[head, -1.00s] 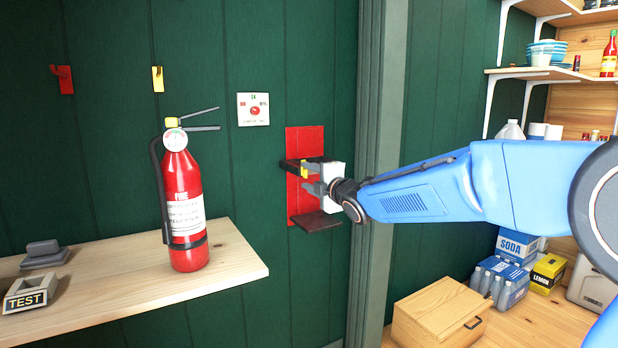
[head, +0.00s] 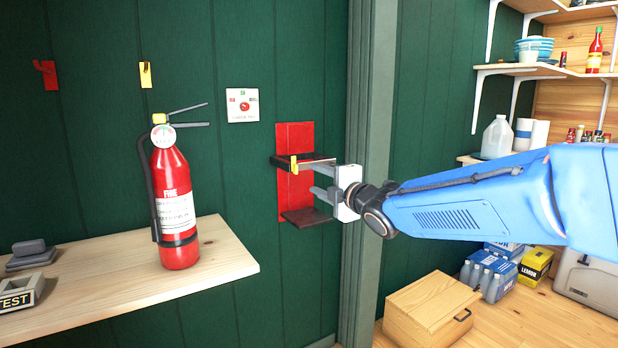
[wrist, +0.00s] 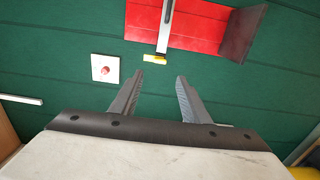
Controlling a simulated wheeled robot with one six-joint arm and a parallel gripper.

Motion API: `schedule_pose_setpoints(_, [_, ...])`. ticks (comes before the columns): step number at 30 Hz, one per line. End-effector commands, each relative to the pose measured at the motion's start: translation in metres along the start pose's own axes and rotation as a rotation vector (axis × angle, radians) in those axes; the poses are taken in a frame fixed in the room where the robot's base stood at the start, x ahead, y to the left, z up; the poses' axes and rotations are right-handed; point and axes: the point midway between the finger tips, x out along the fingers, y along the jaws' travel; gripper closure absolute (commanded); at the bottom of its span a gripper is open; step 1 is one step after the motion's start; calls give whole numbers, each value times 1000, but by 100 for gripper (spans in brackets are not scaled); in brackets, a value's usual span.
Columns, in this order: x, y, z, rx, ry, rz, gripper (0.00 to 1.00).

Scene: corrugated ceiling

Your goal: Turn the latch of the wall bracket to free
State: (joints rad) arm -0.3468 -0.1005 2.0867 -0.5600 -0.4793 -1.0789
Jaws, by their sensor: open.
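The wall bracket is a red backplate (head: 296,135) with a dark arm across its upper part and a dark ledge (head: 306,217) at its foot. A small yellow latch (head: 294,164) sits at the front of the upper arm. In the wrist view the latch (wrist: 152,58) shows at the end of a grey bar, ahead of the fingers. My gripper (head: 311,180) is open, in front of the bracket between arm and ledge heights. In the wrist view nothing is between its fingers (wrist: 163,80). I see a gap between fingertips and latch.
A red fire extinguisher (head: 178,205) stands on a wooden shelf (head: 205,275) to the left. A white panel with a red button (head: 243,105) is on the wall left of the bracket. A grey-green post (head: 367,110) rises right behind my gripper.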

Motion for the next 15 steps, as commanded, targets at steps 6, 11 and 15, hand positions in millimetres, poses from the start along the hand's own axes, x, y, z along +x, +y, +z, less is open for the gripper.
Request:
schedule_pose_setpoints(6, [-38, 0, 0, -1, -1, 0, 58])
schedule_pose_setpoints(11, [-58, 0, 0, -1, -1, 0, 58])
schedule_pose_setpoints(15, [-68, -1, 0, 1, -1, -1, 58])
